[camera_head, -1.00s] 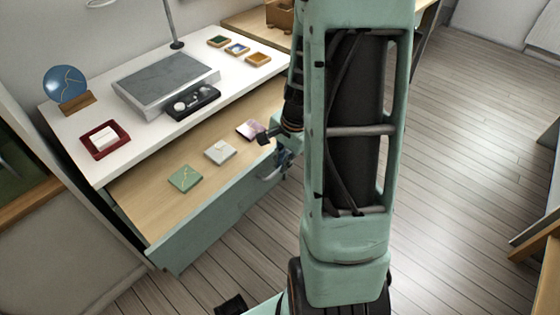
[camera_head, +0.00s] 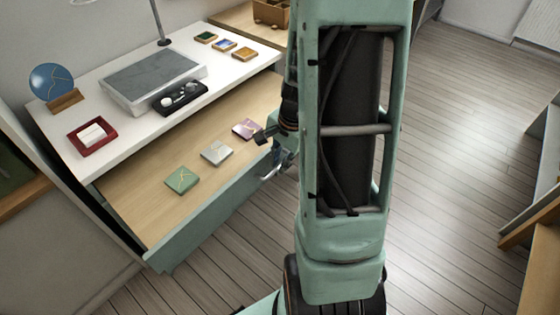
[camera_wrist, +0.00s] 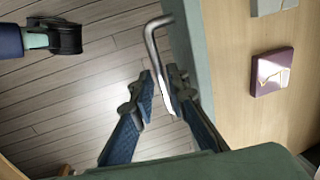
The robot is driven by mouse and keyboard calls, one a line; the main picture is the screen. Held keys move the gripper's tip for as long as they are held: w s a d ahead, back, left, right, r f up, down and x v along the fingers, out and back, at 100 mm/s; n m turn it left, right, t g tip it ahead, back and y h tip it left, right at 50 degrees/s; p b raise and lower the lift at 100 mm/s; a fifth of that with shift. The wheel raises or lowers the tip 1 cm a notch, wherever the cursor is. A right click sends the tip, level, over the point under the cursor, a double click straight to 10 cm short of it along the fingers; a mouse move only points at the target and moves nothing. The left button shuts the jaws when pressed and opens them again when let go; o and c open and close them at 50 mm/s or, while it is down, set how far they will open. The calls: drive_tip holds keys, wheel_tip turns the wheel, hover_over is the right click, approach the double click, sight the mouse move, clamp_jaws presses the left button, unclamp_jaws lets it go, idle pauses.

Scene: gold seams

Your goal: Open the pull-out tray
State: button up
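The pull-out tray (camera_head: 135,195) stands well out from under the white desk top, with a light wood floor and a green front. It also shows in the wrist view (camera_wrist: 232,90). Its bent metal handle (camera_wrist: 151,40) sticks out from the green front; part of it shows in the head view (camera_head: 268,176). In the head view my gripper (camera_head: 284,156) is at the tray's right end, partly hidden by my arm.
A green tile (camera_head: 181,180), a grey tile (camera_head: 216,152) and a purple tile (camera_head: 246,129) lie in the tray. The desk top (camera_head: 120,138) holds a grey slab (camera_head: 152,76), a red dish (camera_head: 78,145) and a blue plate (camera_head: 51,80). Open plank floor (camera_head: 460,130) lies to the right.

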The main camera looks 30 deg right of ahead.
wheel_tip(320, 180, up, 12)
drive_tip(key=s, duration=0.2)
drive_tip(key=shift+d, duration=0.4)
drive_tip(key=shift+s+f, duration=0.1)
idle(0.4)
